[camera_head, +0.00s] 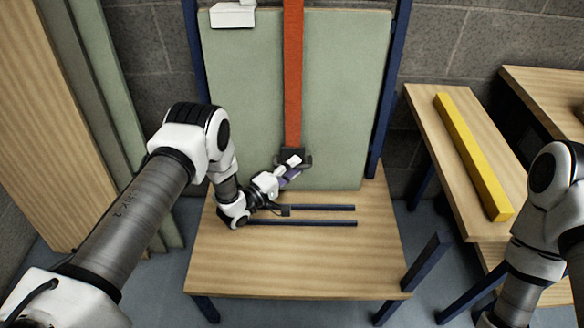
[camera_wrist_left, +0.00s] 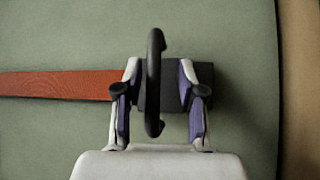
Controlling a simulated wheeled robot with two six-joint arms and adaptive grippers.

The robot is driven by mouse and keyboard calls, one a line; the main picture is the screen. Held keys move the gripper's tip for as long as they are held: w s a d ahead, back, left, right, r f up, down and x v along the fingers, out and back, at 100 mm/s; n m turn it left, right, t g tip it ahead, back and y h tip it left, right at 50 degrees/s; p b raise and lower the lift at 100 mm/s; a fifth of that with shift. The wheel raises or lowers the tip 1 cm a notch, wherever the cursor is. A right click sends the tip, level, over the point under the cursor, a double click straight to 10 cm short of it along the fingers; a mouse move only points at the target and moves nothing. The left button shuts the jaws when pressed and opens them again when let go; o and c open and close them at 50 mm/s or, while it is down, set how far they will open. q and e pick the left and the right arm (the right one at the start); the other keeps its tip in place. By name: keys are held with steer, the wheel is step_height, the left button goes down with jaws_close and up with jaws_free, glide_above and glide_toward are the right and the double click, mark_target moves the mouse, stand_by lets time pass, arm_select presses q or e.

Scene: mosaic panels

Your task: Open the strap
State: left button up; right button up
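The orange strap (camera_head: 293,80) runs straight down the front of the pale green panel (camera_head: 245,90) and ends at a dark buckle (camera_head: 307,159). In the left wrist view the strap (camera_wrist_left: 55,84) comes in from the left to the dark buckle block (camera_wrist_left: 205,74), with a curved black handle (camera_wrist_left: 154,60) standing out in front. My left gripper (camera_head: 290,170) is at the buckle. Its fingers (camera_wrist_left: 160,95) are spread on both sides of the handle, with a gap on each side. My right arm is at the right edge, and its gripper is out of view.
The panel stands upright at the back of a wooden table (camera_head: 290,270) between blue posts (camera_head: 388,90). Two dark rails (camera_head: 310,222) lie on the tabletop. A yellow bar (camera_head: 472,155) rests on a side bench (camera_head: 440,140). More panels (camera_head: 100,80) lean at the left.

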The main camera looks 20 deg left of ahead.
arm_select(q)
steer(key=v, duration=1.2)
